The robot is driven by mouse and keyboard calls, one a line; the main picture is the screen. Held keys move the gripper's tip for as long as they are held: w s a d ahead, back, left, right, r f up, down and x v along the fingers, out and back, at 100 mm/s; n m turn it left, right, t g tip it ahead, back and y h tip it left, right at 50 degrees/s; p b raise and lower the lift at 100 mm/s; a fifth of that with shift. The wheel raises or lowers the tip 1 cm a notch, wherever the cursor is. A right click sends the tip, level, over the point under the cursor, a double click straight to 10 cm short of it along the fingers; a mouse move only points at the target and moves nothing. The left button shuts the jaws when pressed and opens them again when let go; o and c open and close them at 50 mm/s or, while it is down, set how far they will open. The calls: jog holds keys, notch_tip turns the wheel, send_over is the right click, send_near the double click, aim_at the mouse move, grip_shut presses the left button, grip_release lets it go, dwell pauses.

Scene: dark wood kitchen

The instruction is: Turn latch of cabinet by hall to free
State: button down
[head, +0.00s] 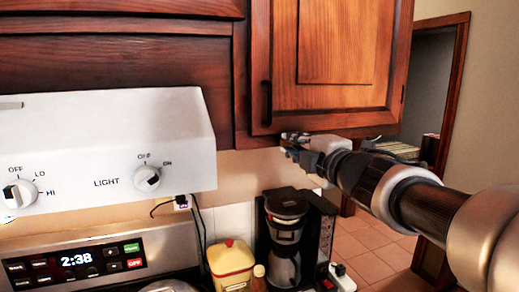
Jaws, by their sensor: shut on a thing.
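The cabinet by the hall (345,55) hangs at the upper right, beside a doorway. Its wooden door is closed and has a dark upright handle (266,103) near its left edge. My gripper (292,143) reaches in from the right, at the lower edge of this door, just below and right of the handle. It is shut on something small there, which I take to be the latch. The fingers hide most of it, so I cannot make out its shape or how it is turned.
A white range hood (100,145) with knobs is to the left. Below are a stove panel (75,263), a yellow container with a red lid (231,268) and a black coffee maker (288,235). The hall doorway (428,85) and tiled floor (370,245) lie to the right.

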jog(key=shift+n, duration=0.3)
jog(key=c, duration=1.6)
grip_release()
jog(key=v, duration=1.2)
